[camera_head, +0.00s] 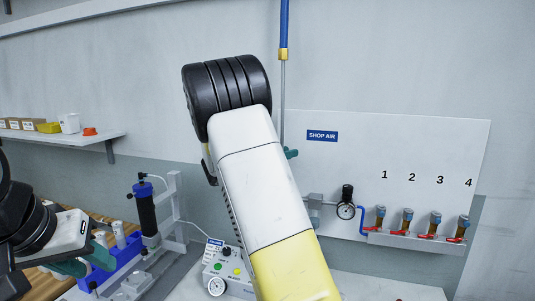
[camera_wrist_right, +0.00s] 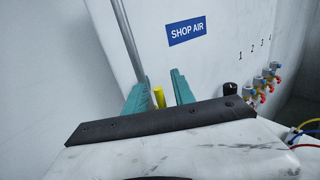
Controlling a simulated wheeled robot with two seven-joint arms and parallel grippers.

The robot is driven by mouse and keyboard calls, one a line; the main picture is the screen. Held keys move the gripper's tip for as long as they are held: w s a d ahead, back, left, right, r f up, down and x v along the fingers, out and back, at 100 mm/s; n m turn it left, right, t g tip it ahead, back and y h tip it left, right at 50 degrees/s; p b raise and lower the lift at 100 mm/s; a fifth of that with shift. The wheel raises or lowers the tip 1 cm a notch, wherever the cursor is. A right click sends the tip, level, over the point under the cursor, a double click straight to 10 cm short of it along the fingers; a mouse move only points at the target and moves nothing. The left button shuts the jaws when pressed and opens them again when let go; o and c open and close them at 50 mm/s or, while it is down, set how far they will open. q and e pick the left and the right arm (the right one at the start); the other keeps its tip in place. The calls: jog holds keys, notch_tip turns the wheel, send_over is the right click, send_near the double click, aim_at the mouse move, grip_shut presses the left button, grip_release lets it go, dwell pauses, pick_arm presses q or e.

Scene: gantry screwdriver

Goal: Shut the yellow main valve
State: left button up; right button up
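The yellow main valve's handle (camera_wrist_right: 158,97) shows in the right wrist view as a short upright yellow piece. It stands between the two teal fingers of my right gripper (camera_wrist_right: 159,92). The fingers are apart, with gaps showing beside the handle; I cannot tell whether either touches it. In the head view my right arm hides the valve, and only a teal fingertip (camera_head: 291,153) shows past the arm. My left gripper (camera_head: 88,254) is at the lower left, far from the valve, with its teal fingers apart and nothing seen between them.
A grey pipe (camera_wrist_right: 129,45) rises beside the right gripper, before a white panel with a SHOP AIR sign (camera_head: 322,136). A gauge (camera_head: 346,211) and several numbered outlets with red levers (camera_head: 428,237) sit to the right. A control box (camera_head: 230,270) and blue rack (camera_head: 104,275) are below.

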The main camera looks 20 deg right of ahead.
grip_shut()
dwell(1.3)
